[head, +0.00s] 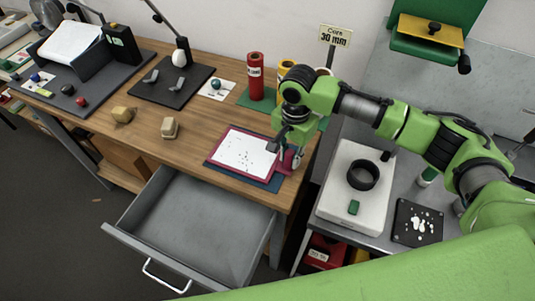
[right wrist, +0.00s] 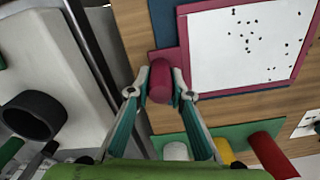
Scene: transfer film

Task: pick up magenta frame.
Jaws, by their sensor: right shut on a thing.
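The magenta frame (head: 238,173) lies on a dark blue mat (head: 272,184) near the front right edge of the wooden bench. It surrounds a white sheet (head: 246,150) with small dark specks. In the right wrist view the frame's rim (right wrist: 184,52) and its rounded magenta handle (right wrist: 160,80) show. My right gripper (head: 286,157) is at the frame's right side, pointing down. In the right wrist view its fingertips (right wrist: 160,88) are shut on the handle, one on each side. The frame appears to rest on the mat. My left gripper is not in view.
An open grey drawer (head: 195,225) juts out below the bench front. A red cylinder (head: 256,76) and yellow one (head: 286,68) stand behind the frame on a green mat (head: 258,104). A white block with a black ring (head: 363,175) stands right of the bench.

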